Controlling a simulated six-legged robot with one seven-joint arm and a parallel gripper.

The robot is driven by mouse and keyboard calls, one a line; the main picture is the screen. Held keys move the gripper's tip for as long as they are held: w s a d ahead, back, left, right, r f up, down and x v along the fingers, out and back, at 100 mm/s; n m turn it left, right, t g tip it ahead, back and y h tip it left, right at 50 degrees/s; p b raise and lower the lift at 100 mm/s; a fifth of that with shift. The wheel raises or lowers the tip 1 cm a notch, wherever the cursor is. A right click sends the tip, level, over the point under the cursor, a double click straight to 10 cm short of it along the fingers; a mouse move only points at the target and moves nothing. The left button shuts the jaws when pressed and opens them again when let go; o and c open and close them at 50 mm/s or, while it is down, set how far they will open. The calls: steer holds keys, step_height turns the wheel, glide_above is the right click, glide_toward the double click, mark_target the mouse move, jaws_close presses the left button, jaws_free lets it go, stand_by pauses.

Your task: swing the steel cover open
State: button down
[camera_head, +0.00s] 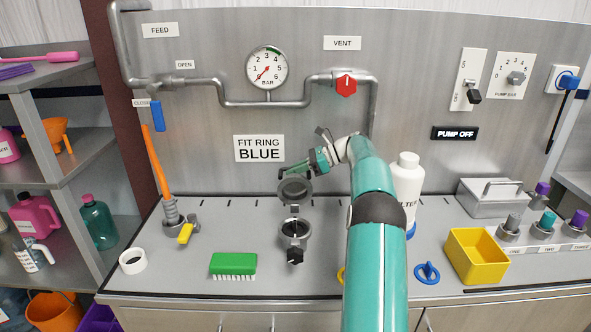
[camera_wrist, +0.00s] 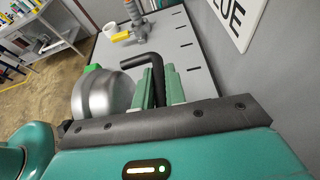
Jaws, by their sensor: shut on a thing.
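The steel cover (camera_head: 295,191) stands raised above the round housing (camera_head: 294,231) on the counter, its hollow inner side toward the body camera. In the wrist view the cover (camera_wrist: 104,97) is a rounded silver shell left of the fingers. My gripper (camera_head: 293,172) is at the cover's upper edge. In the wrist view my gripper (camera_wrist: 160,87) is shut on a bent black handle (camera_wrist: 143,59) that stands between its green fingers. The handle's lower end is hidden behind the fingers. A black knob (camera_head: 295,256) sits at the front of the housing.
A green brush (camera_head: 233,264) and a white tape ring (camera_head: 132,261) lie left of the housing. A valve with a yellow lever (camera_head: 185,234) stands behind them. A white bottle (camera_head: 406,180) and yellow bin (camera_head: 476,257) stand right of my arm. The wall is close behind.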

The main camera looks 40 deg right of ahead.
steer(key=shift+w+d+f, duration=0.1)
steer(key=shift+w+f, duration=0.1)
steer(key=shift+f, duration=0.15)
steer(key=c, duration=1.5)
jaws_free()
steer(key=shift+o, duration=0.2)
steer(key=v, duration=0.7)
steer(key=shift+s+d+r, duration=0.1)
steer(key=shift+r, duration=0.1)
